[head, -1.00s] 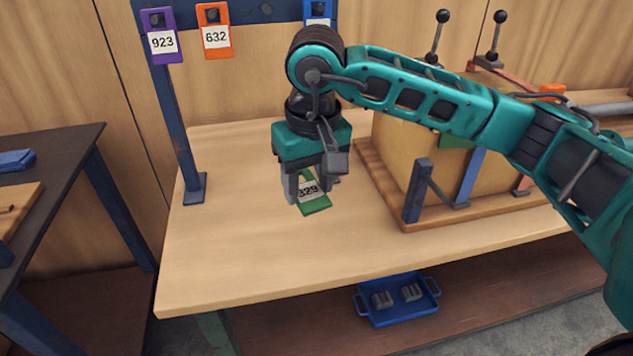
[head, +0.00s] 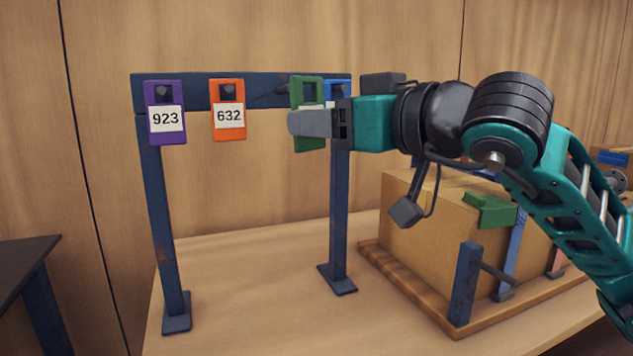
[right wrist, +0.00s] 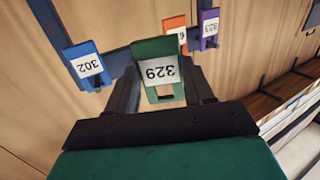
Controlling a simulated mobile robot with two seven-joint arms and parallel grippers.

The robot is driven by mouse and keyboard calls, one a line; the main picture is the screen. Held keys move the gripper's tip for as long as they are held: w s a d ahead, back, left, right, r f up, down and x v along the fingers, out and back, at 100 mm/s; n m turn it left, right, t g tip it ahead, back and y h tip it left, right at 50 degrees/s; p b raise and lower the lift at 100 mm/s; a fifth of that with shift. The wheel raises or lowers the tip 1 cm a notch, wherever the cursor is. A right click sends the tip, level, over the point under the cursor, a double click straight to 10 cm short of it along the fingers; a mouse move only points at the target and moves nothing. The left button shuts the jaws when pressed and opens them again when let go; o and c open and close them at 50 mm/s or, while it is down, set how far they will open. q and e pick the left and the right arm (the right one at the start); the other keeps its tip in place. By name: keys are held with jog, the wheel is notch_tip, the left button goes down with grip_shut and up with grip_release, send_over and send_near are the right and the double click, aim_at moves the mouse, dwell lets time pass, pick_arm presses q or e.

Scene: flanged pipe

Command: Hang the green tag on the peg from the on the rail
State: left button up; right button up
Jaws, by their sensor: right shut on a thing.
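The green tag (head: 308,85) is held upright in front of the rail (head: 260,92), near its right end. It overlaps the left part of the blue tag (head: 340,85). My right gripper (head: 300,123) is shut on the green tag, reaching in from the right, and a finger covers much of its label. In the right wrist view the green tag (right wrist: 158,50) reads 329, upside down, between the fingers. A dark peg (head: 283,90) shows just left of the green tag; the tag appears apart from it. My left gripper is not in view.
A purple tag 923 (head: 165,95) and an orange tag 632 (head: 227,90) hang on the rail to the left. The blue tag reads 302 in the right wrist view (right wrist: 88,64). A box (head: 430,225) on a wooden base stands at the right. The table under the rail is clear.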

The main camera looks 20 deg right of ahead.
aim_at(322, 107)
jog(key=shift+s+d+r+t, duration=0.1)
jog(key=shift+s+r+t, duration=0.3)
jog(key=shift+r, duration=0.4)
jog(key=shift+w, duration=0.95)
jog(key=shift+w+f+p, duration=0.1)
jog(key=shift+w+p, duration=0.4)
jog(key=shift+w, duration=1)
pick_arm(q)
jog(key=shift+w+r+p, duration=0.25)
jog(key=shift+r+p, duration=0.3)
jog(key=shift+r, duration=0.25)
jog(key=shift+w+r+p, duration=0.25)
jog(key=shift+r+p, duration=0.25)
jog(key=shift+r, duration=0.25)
pick_arm(e)
jog(key=w, duration=0.6)
jog(key=shift+w+f, duration=0.3)
jog(key=shift+w, duration=0.1)
